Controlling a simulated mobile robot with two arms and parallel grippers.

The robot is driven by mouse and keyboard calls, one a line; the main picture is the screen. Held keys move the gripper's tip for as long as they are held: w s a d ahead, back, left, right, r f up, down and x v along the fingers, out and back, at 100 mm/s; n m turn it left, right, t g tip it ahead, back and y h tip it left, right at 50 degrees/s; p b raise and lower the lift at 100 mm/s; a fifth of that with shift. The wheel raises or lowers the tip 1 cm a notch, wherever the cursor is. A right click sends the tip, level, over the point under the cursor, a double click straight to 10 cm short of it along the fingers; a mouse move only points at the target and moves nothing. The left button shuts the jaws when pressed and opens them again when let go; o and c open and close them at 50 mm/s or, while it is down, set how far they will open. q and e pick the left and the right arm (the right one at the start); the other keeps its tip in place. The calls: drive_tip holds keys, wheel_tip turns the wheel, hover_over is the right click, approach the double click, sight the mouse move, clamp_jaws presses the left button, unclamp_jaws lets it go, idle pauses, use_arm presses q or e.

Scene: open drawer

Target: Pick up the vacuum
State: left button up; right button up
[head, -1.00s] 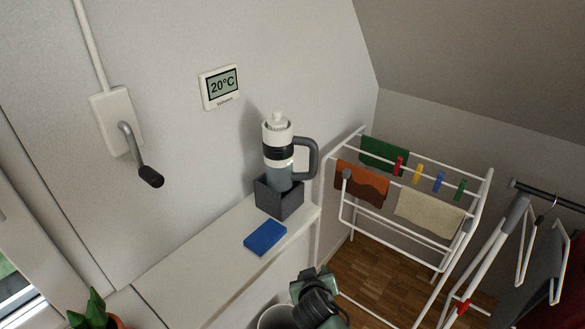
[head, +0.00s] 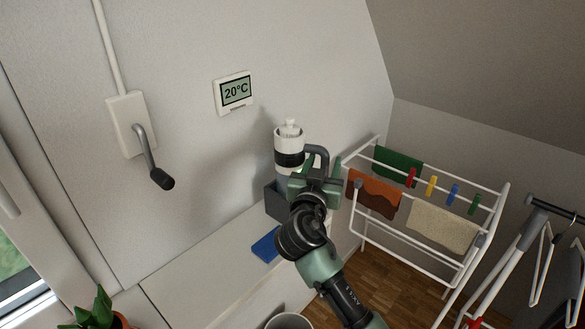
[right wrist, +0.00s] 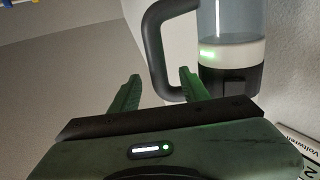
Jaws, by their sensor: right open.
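The vacuum (head: 289,145) is a white and grey upright body with a black band and a dark loop handle (head: 322,152). It stands in a dark grey holder (head: 276,203) on the white ledge. My right gripper (head: 316,181) is at the handle side and hides the vacuum's lower part in the head view. In the right wrist view the jaws (right wrist: 160,76) are open, and the handle (right wrist: 153,45) shows between the fingertips. The vacuum's body (right wrist: 232,55) is right of them. I cannot tell whether the fingers touch the handle. My left gripper is not in view.
A blue block (head: 266,246) lies on the ledge (head: 195,270) near the holder. A wall thermostat (head: 234,93) and a crank (head: 152,160) are on the left. A drying rack (head: 430,262) stands right. A plant (head: 98,312) is at bottom left.

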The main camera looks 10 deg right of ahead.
drive_tip(key=p+x, duration=0.2)
drive_tip(key=x, duration=0.2)
drive_tip(key=shift+w+d, duration=0.15)
drive_tip(key=shift+w, duration=0.1)
drive_tip(key=shift+w+f, duration=0.15)
clamp_jaws()
drive_tip(key=shift+r, duration=0.2)
drive_tip(key=shift+r, duration=0.1)
wheel_tip(320, 180, up, 20)
drive_tip(key=b, duration=0.3)
